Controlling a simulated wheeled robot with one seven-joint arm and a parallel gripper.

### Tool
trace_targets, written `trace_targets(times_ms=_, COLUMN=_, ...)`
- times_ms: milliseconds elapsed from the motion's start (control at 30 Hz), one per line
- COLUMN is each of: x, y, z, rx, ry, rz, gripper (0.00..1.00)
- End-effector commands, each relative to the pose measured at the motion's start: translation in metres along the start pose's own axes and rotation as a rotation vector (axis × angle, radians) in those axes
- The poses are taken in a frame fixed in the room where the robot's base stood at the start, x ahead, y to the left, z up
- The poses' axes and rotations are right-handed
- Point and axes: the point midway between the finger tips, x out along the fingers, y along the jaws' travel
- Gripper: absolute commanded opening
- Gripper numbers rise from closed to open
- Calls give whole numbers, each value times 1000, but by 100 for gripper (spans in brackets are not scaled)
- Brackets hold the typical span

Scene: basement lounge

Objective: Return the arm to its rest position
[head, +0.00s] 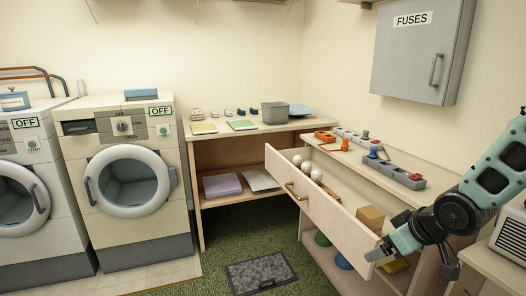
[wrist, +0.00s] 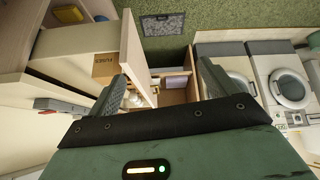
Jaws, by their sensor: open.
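My teal arm comes in from the right edge of the head view. My gripper (head: 386,256) is at the front right end of the pulled-out drawer (head: 325,204), near its front panel; I cannot tell whether it touches. In the wrist view the fingers of my gripper (wrist: 162,84) stand wide apart with nothing between them. The drawer shows in the wrist view too (wrist: 131,50).
White bulbs (head: 305,168) lie in the drawer's far end. The counter (head: 400,160) above holds grey blocks with orange and blue parts. A grey fuse cabinet (head: 420,50) hangs on the wall. Two washers (head: 126,180) stand left. The floor around the dark mat (head: 260,272) is clear.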

Motion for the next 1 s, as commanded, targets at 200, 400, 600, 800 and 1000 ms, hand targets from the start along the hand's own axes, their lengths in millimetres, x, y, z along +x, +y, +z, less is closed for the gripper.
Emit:
trace_targets(times_ms=200, x=-76, y=-113, z=-5, rx=-70, ry=-236, rz=-48, gripper=85)
trace_targets(times_ms=400, x=-151, y=-195, z=26, rx=-110, ry=-429, rz=-116, gripper=85)
trace_targets(times_ms=600, x=-194, y=-233, z=52, rx=-136, ry=-538, rz=-165, gripper=85)
trace_targets(times_ms=800, x=-201, y=-238, z=58, rx=-138, ry=-560, rz=-173, gripper=85)
trace_targets(times_ms=1000, x=-200, y=-238, z=58, rx=-138, ry=-559, rz=-173, gripper=85)
